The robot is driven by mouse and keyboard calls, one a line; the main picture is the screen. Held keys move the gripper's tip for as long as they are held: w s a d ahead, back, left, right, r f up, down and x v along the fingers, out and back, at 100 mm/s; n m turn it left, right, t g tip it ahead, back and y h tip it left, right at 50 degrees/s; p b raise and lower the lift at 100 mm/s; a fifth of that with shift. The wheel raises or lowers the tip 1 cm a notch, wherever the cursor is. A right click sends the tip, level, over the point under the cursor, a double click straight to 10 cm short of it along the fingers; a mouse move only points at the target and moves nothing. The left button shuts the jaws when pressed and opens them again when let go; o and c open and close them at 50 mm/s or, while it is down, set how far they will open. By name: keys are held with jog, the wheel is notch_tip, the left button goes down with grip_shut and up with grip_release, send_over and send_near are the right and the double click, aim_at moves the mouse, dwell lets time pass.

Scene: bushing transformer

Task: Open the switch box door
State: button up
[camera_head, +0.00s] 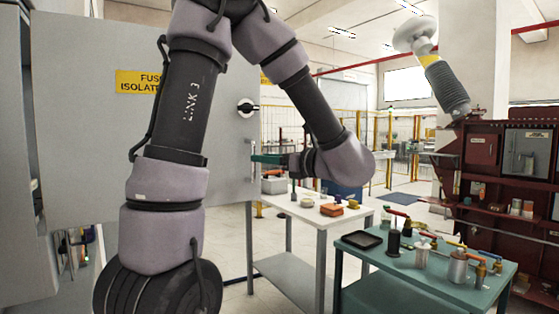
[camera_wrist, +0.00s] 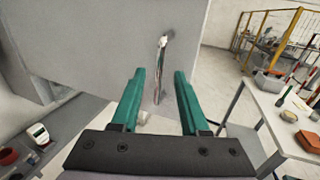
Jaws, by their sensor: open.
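In the head view my gripper (camera_head: 265,158) is at the door's right edge, and my arm hides part of the door.
A white table (camera_head: 310,214) with small items, including an orange box (camera_head: 331,210), stands right of the door. A teal table (camera_head: 400,262) with tools and cans is nearer. A dark red cabinet (camera_head: 480,150) stands at the right. Yellow fencing (camera_head: 390,140) is behind.

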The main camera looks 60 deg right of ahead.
jog(key=v, duration=0.6)
jog(key=shift+w, duration=0.15)
dwell(0.3)
jog(key=w+a+f+n+g+y, duration=0.3)
jog(key=w+a+n+g+y, duration=0.75)
jog(key=w+a+n, duration=0.75)
jog(key=w+a+r+n+h, duration=0.1)
jog(key=w+a+n, duration=0.3)
jog(key=a+n, duration=0.4)
jog(key=w+a+n+h, duration=0.3)
jog(key=a+n, duration=0.5)
jog(key=a, duration=0.5)
jog(key=shift+w+a+r+h, duration=0.15)
jog(key=shift+w+r+h, duration=0.25)
jog(key=shift+w, duration=0.35)
